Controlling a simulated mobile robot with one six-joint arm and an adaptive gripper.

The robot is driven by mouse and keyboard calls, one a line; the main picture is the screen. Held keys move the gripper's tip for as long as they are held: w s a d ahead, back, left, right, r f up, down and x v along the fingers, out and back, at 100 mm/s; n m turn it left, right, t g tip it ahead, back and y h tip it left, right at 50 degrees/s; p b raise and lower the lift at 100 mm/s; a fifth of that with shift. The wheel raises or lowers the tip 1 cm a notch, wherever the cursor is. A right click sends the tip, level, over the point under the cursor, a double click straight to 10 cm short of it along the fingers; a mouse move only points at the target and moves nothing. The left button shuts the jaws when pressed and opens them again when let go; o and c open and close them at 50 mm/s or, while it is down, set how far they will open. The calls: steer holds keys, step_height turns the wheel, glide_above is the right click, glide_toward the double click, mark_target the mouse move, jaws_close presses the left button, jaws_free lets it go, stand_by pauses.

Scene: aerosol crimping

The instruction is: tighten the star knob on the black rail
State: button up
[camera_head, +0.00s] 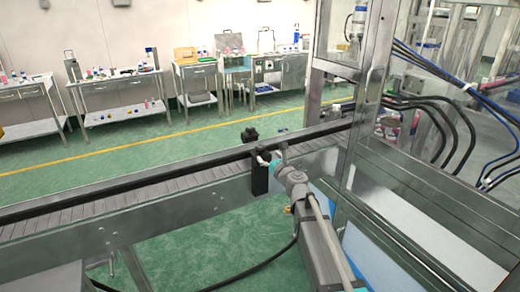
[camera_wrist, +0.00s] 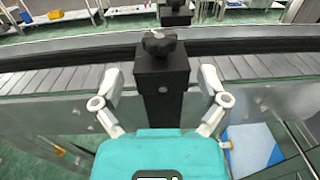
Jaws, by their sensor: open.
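The black star knob (camera_wrist: 160,42) sits on top of a black block (camera_wrist: 162,85) at the near side of the conveyor, in the wrist view. The block also shows in the head view (camera_head: 259,180), where I cannot clearly make out its knob. The black rail (camera_wrist: 75,54) runs along the conveyor behind the block. My gripper (camera_wrist: 161,76) is open, with one finger on each side of the block and gaps to both. The knob lies a little beyond the fingertips in the picture. In the head view my gripper (camera_head: 268,163) is at the block's upper right.
A second black block (camera_head: 250,135) stands at the conveyor's far side. The slatted conveyor (camera_head: 110,205) runs left and right. A metal-framed machine (camera_head: 370,90) with black and blue hoses stands at right. A black cable (camera_head: 255,267) crosses the floor. Benches (camera_head: 120,78) stand far back.

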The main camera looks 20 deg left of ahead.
mark_target(263, 151)
steer(key=shift+x, duration=3.45)
